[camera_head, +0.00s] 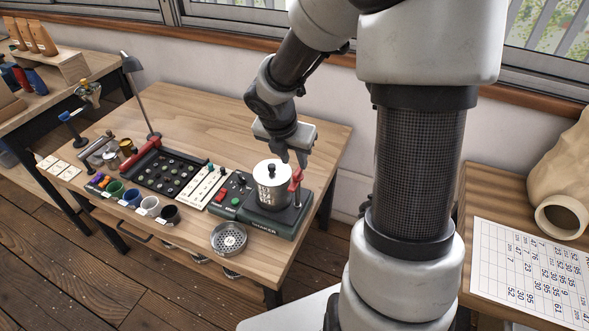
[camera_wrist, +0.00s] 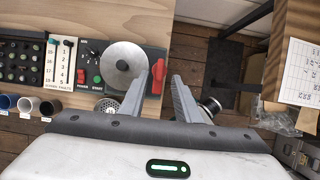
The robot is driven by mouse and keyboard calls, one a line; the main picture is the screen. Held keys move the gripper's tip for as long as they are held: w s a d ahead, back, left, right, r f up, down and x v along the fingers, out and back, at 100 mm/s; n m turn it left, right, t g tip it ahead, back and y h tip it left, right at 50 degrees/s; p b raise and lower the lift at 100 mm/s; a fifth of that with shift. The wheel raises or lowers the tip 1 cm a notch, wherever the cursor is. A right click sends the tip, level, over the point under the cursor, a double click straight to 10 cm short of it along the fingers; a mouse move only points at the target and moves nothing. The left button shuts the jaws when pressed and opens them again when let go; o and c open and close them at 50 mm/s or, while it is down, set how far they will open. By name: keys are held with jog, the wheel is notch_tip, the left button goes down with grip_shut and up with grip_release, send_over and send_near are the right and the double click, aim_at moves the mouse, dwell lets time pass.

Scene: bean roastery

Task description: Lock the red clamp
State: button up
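The red clamp (camera_head: 296,181) stands upright at the right side of the metal canister (camera_head: 272,186) on the shaker (camera_head: 287,223). In the wrist view the clamp (camera_wrist: 158,77) shows as a red piece between my fingertips in the picture, right of the canister's round lid (camera_wrist: 123,65). My gripper (camera_head: 294,158) points down just above the clamp. In the wrist view its fingers (camera_wrist: 160,77) are apart with nothing held. I cannot tell whether the fingers touch the clamp.
A round sieve (camera_head: 229,238) lies in front of the shaker. Left of it are a switch panel (camera_head: 208,186), a dark bean tray (camera_head: 168,170) and several cups (camera_head: 150,205). A lamp (camera_head: 139,95) stands behind. The table's back right (camera_head: 225,115) is bare.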

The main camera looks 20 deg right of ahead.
aim_at(298, 171)
jog(key=b+x, duration=0.1)
jog(key=x, duration=0.5)
